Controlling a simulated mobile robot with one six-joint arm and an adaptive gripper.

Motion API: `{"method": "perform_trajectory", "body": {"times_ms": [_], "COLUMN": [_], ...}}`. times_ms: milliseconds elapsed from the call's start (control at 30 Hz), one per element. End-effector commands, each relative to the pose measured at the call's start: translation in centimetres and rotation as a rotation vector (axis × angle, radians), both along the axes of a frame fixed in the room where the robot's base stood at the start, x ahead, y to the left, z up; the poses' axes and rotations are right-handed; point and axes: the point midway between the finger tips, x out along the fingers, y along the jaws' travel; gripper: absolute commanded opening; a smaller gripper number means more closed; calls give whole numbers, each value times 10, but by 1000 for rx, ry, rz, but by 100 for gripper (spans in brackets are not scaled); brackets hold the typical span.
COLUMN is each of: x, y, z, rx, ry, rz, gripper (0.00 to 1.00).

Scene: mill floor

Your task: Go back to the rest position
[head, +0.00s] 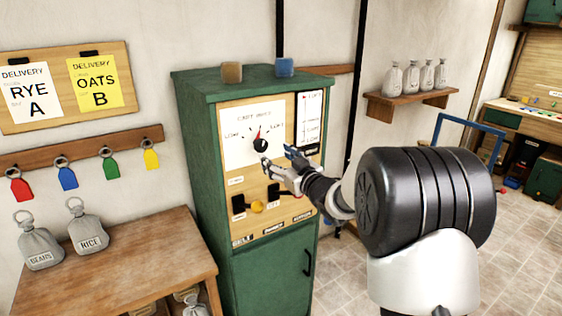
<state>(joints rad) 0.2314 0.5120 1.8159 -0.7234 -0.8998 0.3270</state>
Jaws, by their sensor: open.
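My gripper (275,160) is open in the head view, in front of the upper panel of a green cabinet (269,272). Its fingertips appear close to the dial knob (260,144), one just below it and one to its right. I cannot tell whether they touch it. The dial's red pointer (259,134) points roughly upward on its white scale. My arm reaches in from the lower right and covers part of the room behind it. I see nothing between the fingers.
A wooden table (150,252) with two grey sacks (88,230) stands at the left. Coloured tags (109,166) hang above it. Two small blocks (284,67) sit on the cabinet. A shelf (408,103) holds several sacks. A blue-framed object (470,124) stands behind my arm. Tiled floor shows at right.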

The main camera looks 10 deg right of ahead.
Motion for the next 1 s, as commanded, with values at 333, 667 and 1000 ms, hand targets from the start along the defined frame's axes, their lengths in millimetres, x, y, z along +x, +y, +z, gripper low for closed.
{"method": "perform_trajectory", "body": {"times_ms": [333, 667, 1000], "x": [-16, -26, -162], "y": [-5, -8, -31], "z": [0, 13, 28], "rx": [1, -24, -81], "ry": [0, 38, 427], "rz": [0, -59, -392], "gripper": [57, 57, 57]}}
